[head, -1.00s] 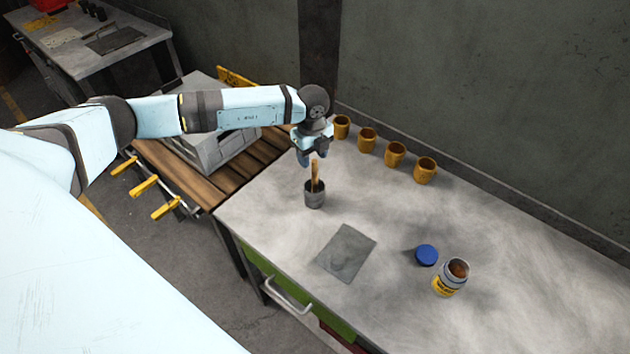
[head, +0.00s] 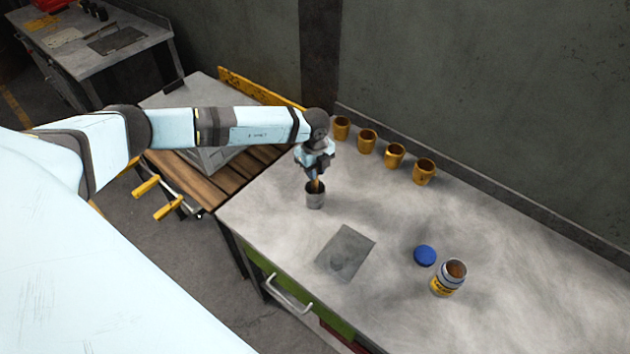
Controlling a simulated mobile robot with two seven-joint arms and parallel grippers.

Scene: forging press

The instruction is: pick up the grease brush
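The grease brush (head: 316,187) stands upright in a small grey cup (head: 315,200) on the workbench; only a short length of its wooden handle shows. My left gripper (head: 316,175) points down directly above the cup, with its fingers at the top of the handle and hiding it. Whether the fingers are open or closed on the handle is too small to tell. My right gripper is not in view.
A grey sheet (head: 345,253) lies in front of the cup. A blue lid (head: 425,256) and an open jar (head: 448,278) stand to the right. Several orange mugs (head: 394,155) line the wall side. The bench's (head: 520,270) right part is clear.

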